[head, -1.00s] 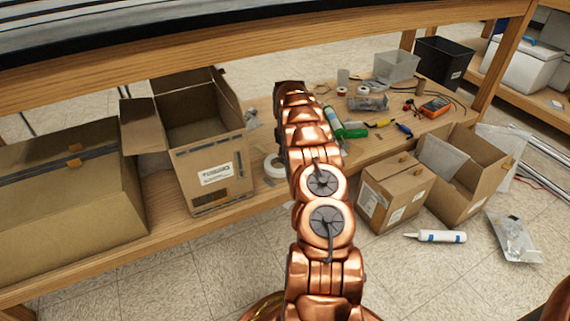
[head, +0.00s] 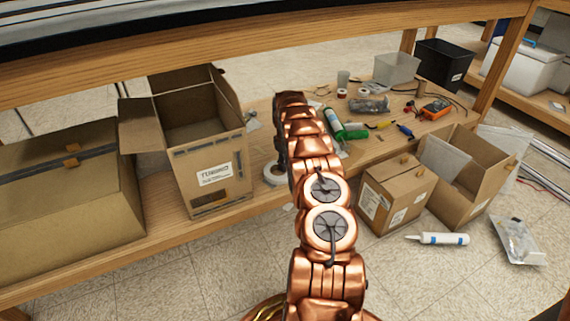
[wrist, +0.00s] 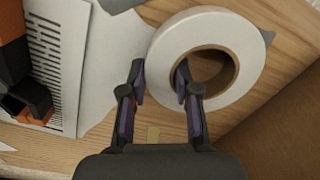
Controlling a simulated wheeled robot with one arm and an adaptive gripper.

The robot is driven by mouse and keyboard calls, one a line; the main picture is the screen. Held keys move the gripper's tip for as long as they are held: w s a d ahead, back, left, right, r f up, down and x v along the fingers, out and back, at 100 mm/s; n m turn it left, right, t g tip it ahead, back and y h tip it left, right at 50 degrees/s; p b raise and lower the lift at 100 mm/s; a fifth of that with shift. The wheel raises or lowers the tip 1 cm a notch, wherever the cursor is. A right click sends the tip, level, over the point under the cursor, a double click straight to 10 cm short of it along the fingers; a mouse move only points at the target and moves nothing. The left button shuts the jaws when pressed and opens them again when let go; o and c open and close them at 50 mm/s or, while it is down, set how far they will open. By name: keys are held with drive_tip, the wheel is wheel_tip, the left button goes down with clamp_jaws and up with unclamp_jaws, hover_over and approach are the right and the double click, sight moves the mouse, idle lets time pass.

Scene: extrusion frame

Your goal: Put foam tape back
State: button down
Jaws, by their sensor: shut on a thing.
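The foam tape is a white roll with a brown core (wrist: 232,38). In the head view the roll (head: 272,175) shows at the wooden shelf's front edge, just right of the tall open carton and partly hidden by my arm. In the wrist view my gripper (wrist: 160,78) is shut on the roll's wall. The right finger reaches into the core hole and the left finger is outside the ring. In the head view my arm hides the gripper.
The tall open carton (head: 205,165) stands left of the roll, with a closed carton (head: 70,215) farther left. Bottles (head: 335,122), cables and a multimeter (head: 435,109) lie right of my arm. Two cartons (head: 397,190) and a white tube (head: 440,239) are on the floor.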

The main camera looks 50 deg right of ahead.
drive_tip(key=c, duration=0.8)
unclamp_jaws()
drive_tip(key=shift+c, duration=0.2)
drive_tip(key=shift+r, duration=0.1)
wheel_tip(320, 180, up, 12)
drive_tip(key=p, duration=0.4)
